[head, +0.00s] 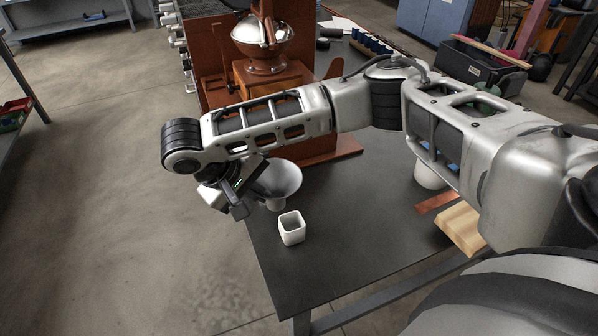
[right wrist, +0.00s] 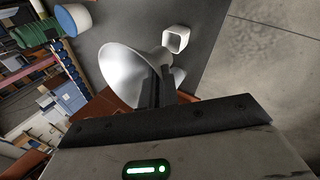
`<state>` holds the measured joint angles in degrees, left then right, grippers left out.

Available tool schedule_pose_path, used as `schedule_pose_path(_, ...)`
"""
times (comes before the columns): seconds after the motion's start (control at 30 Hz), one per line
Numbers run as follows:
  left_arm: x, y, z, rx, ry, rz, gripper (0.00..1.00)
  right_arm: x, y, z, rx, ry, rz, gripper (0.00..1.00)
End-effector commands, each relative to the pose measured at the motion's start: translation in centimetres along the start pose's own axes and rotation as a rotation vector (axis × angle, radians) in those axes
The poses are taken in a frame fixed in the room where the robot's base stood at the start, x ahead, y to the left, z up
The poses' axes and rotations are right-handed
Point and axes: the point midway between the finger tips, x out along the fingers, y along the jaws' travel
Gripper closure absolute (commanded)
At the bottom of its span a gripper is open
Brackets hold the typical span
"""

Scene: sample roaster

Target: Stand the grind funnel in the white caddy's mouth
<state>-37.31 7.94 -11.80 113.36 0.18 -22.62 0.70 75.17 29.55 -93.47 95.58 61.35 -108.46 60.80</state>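The grind funnel (head: 281,178) is a pale grey cone, wide mouth up, with a short spout below. The white caddy (head: 291,230) is a small square cup standing open on the dark table, just in front of the funnel. My right gripper (head: 243,207) is at the funnel's left side. In the right wrist view, its dark fingers (right wrist: 157,88) lie close together across the funnel (right wrist: 124,70), by the spout. The caddy (right wrist: 175,39) shows beyond them. Contact between the fingers and the funnel is unclear. My left gripper is out of view.
A wooden grinder with a metal dome (head: 262,40) stands behind my right arm. The dark table (head: 345,240) is clear right of the caddy. Its left edge is close to funnel and caddy. A wooden block (head: 460,228) and a copper-coloured strip (head: 437,203) lie at right.

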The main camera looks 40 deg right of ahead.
Motion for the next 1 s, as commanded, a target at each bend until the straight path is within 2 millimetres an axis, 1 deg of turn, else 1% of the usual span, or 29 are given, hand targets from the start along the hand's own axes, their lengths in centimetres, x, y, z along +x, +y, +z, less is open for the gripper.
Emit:
schedule_pose_path(0.03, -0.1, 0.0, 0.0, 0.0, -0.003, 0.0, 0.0, 2.1, -0.1, -0.7, -0.013, -0.007, -0.002, 1.0)
schedule_pose_path(0.1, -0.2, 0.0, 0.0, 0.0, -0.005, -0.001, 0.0, 4.7, 0.4, -1.6, -0.035, 0.006, 0.0, 1.0)
schedule_pose_path(0.2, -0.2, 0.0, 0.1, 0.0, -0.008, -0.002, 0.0, 7.6, 1.1, -2.1, -0.059, 0.021, 0.0, 1.0)
schedule_pose_path(0.3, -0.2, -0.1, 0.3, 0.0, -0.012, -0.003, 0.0, 9.2, 1.6, -2.3, -0.072, 0.033, 0.0, 1.0)
schedule_pose_path(0.4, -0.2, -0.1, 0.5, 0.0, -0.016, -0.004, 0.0, 9.7, 1.8, -2.4, -0.077, 0.04, 0.001, 1.0)
schedule_pose_path(0.63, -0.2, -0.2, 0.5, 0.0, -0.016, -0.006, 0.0, 9.6, 1.8, -2.4, -0.078, 0.042, 0.001, 1.0)
schedule_pose_path(0.83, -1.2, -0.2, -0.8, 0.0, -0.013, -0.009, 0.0, 9.2, 1.9, -2.2, -0.089, 0.044, 0.008, 1.0)
schedule_pose_path(0.87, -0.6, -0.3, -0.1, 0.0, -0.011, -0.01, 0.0, 10.0, 1.5, -2.2, -0.088, 0.044, 0.008, 1.0)
schedule_pose_path(1.0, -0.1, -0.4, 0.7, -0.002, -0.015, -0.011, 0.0, 11.4, 0.7, -2.3, -0.086, 0.044, 0.009, 1.0)
